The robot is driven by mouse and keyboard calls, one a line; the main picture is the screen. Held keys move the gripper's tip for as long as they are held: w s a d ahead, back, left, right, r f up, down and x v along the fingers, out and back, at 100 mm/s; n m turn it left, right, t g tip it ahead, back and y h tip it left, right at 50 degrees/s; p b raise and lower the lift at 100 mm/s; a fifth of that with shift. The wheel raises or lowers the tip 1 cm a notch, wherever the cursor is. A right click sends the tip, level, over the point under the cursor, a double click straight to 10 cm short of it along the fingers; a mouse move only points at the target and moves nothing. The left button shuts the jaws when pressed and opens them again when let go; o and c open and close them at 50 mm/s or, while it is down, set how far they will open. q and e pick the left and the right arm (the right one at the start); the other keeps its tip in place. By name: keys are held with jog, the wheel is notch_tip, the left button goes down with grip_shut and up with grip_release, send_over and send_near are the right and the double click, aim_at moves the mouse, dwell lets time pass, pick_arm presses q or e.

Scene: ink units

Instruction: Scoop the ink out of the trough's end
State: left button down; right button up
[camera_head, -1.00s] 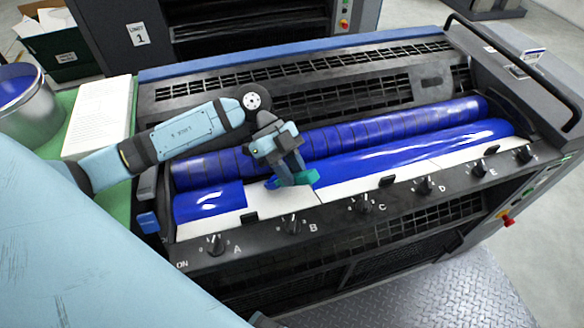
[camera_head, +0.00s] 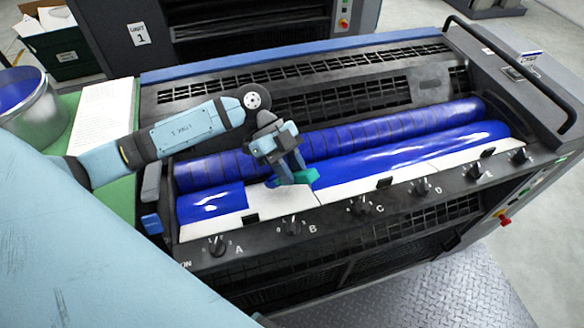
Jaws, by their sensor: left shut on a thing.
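The ink trough (camera_head: 345,187) runs along the front of the press below a blue-coated roller (camera_head: 370,140). Blue ink (camera_head: 410,150) lies along most of its right part, and a separate patch (camera_head: 210,203) lies at its left end. Between them is a bare pale strip. My left gripper (camera_head: 290,175) is over this gap, shut on a teal tool (camera_head: 305,177). The tool's lower edge is at the trough, with some blue beside it; the gripper partly hides it, and I cannot tell whether it touches the ink. My right gripper is not in view.
Several knobs marked with letters, such as knob B (camera_head: 292,226), line the front ledge. A metal ink can (camera_head: 32,108) and a white paper stack (camera_head: 103,120) stand on the green surface at left. A black rail (camera_head: 515,75) borders the right end.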

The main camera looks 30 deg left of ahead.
pick_arm(q)
notch_tip(320, 180, up, 3)
jog(key=shift+f+p, duration=0.15)
jog(key=shift+p, duration=0.75)
jog(key=shift+f, duration=0.15)
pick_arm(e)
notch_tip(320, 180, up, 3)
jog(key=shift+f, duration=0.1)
pick_arm(q)
jog(key=shift+s+a, duration=0.1)
jog(key=s+a+f+p, duration=0.1)
jog(key=s+a, duration=0.2)
jog(key=s, duration=0.1)
jog(key=s+a+f+p, duration=0.1)
jog(key=s+a+p, duration=0.1)
jog(key=s+a, duration=0.1)
jog(key=s+a+f+p, duration=0.1)
jog(key=s+a+p, duration=0.1)
jog(key=s+a, duration=0.2)
jog(key=shift+s+a+f, duration=0.1)
jog(key=shift+s, duration=0.35)
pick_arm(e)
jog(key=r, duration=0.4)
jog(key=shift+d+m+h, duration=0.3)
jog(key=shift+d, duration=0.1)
